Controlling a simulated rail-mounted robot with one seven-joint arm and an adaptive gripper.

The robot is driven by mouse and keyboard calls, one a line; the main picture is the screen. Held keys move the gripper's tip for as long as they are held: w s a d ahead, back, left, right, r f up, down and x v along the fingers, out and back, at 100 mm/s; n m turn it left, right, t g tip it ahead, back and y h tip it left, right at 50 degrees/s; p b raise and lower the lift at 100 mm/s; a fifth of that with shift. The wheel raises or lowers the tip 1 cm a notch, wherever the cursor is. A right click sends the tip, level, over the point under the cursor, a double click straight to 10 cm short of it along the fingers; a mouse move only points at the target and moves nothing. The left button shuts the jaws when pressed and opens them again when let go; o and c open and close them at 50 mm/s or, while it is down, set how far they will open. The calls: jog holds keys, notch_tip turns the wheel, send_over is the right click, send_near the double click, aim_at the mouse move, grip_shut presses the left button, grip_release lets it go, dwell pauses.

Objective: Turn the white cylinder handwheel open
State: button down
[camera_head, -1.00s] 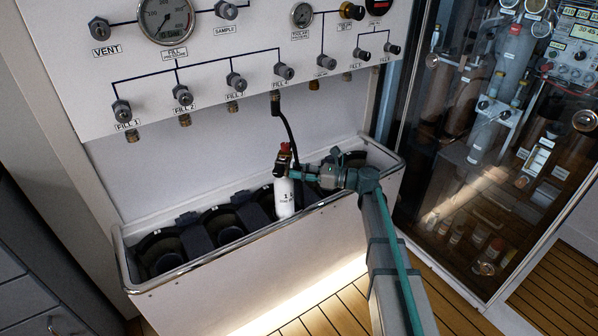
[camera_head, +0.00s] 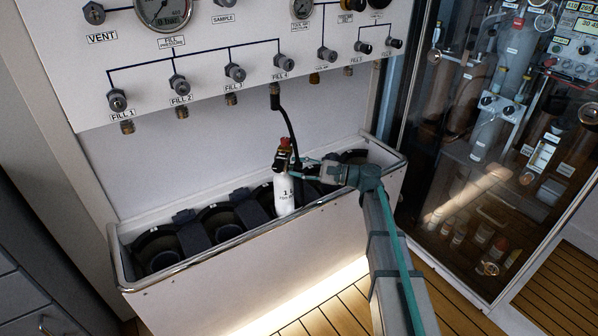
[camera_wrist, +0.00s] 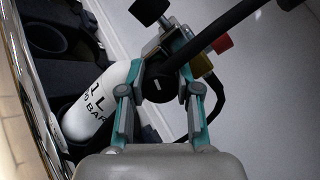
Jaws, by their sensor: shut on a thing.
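The white cylinder (camera_head: 286,192) stands upright in the trough, its lower end hidden by the front wall. It shows left of my gripper in the wrist view (camera_wrist: 98,104). Its valve carries a red cap (camera_head: 285,142) and dark fittings. A round black handwheel (camera_wrist: 158,86) with a white mark faces the wrist camera. My gripper (camera_wrist: 163,62) is shut on the handwheel, one teal-edged finger on each side. In the head view my gripper (camera_head: 300,167) reaches the valve from the right. The fingertip contact is partly hidden by the hose and fittings.
A black hose (camera_head: 287,118) runs from the FILL 4 outlet to the valve and crosses close to my fingers in the wrist view. The trough's metal rail (camera_head: 228,240) passes in front of the cylinder. A glass cabinet (camera_head: 470,150) stands at the right.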

jog(key=n+b, duration=0.2)
jog(key=n, duration=0.2)
jog(key=shift+f, duration=0.2)
jog(key=n+b, duration=0.3)
jog(key=shift+n, duration=0.4)
jog(key=n+b, duration=0.3)
jog(key=n, duration=0.1)
jog(key=shift+f+n+g+b, duration=0.1)
jog(key=shift+n+g+b, duration=0.2)
jog(key=n+b, duration=0.3)
jog(key=shift+n, duration=0.4)
jog(key=n+b, duration=0.3)
jog(key=shift+f+n, duration=0.1)
jog(key=shift+n, duration=0.3)
jog(key=n+b, duration=0.3)
jog(key=shift+w+n, duration=0.1)
jog(key=shift+n, duration=0.2)
jog(key=n+b, duration=0.4)
jog(key=shift+n+b, duration=1)
jog(key=shift+n, duration=0.4)
